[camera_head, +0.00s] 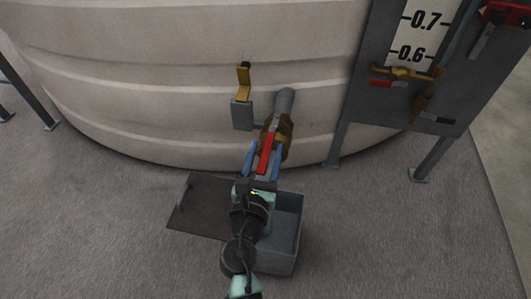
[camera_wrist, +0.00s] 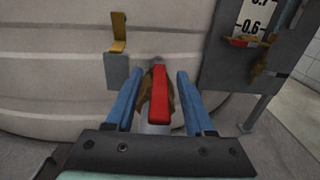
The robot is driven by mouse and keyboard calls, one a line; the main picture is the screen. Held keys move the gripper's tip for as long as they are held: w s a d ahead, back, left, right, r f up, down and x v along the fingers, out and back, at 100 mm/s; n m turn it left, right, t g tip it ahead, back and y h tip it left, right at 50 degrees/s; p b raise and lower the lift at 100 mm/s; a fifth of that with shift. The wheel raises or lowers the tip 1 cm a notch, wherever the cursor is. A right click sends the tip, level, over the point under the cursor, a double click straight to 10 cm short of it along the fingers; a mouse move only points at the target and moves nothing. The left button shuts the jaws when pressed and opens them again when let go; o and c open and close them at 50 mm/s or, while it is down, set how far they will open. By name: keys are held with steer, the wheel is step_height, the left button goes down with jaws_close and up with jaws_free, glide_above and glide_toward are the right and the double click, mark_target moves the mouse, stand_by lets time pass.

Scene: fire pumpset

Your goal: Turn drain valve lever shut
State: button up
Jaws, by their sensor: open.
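The drain valve has a red lever (camera_head: 265,154) and a brass body (camera_head: 284,135) on a grey pipe (camera_head: 285,101) that comes out of the tank's lower wall. The lever points outward from the tank, roughly in line with the pipe. In the wrist view the red lever (camera_wrist: 159,96) stands between my two blue fingers, with a gap on each side. My gripper (camera_head: 264,150) is open around the lever. The brass body (camera_wrist: 147,88) is partly hidden behind the lever in the wrist view.
A grey bracket with a yellow piece (camera_head: 243,84) is on the tank wall left of the pipe. A grey open box (camera_head: 287,230) and a dark flat plate (camera_head: 198,205) lie below my arm. A gauge board (camera_head: 412,70) with brass fittings stands at right.

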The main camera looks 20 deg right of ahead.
jaws_close()
stand_by(1.4)
